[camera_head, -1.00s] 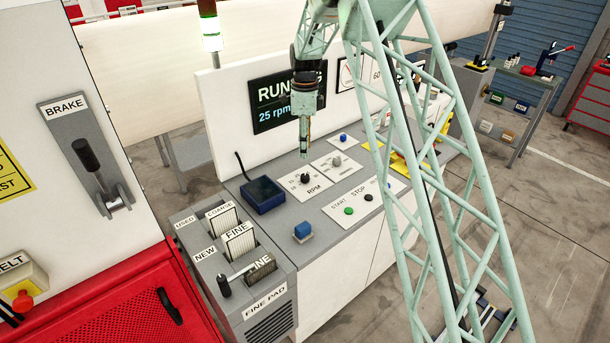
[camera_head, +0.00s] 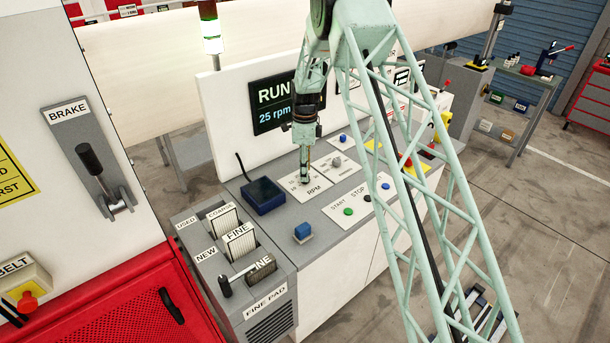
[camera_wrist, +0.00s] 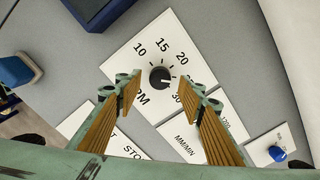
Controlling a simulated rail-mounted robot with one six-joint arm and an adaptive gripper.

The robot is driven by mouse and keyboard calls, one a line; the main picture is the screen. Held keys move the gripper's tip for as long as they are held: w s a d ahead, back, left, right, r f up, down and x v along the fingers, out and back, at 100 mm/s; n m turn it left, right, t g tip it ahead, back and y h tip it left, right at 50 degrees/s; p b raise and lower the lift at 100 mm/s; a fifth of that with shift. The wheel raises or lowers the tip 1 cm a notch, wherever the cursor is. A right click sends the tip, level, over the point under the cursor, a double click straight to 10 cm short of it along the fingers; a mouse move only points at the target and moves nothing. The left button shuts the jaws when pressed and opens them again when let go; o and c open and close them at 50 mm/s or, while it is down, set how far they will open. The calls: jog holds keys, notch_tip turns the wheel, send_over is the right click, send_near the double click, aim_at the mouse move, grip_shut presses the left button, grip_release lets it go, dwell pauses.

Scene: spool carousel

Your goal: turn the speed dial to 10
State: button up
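The speed dial (camera_wrist: 160,77) is a round black knob on a white plate (camera_wrist: 147,53) marked 10, 15, 20 and up to 30, with RPM printed beside it. A small pale mark on the knob faces the right side of the picture. My gripper (camera_wrist: 158,92) is open, with one wood-coloured finger pad on each side of the knob in the wrist view. I cannot tell whether the fingertips reach down beside it. In the head view my gripper (camera_head: 305,180) points down over the RPM plate (camera_head: 316,190) and hides most of the knob. The display (camera_head: 285,105) reads 25 rpm.
A MM/MIN plate (camera_wrist: 190,143) and a blue knob (camera_wrist: 277,153) lie near the dial. A green START button (camera_head: 348,211) and a black STOP button (camera_head: 368,198) sit in front. A dark blue box (camera_head: 263,195) stands left, with a blue block (camera_head: 302,231) nearer.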

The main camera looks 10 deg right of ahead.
jog(key=shift+f, duration=1.4)
jog(key=c, duration=0.8)
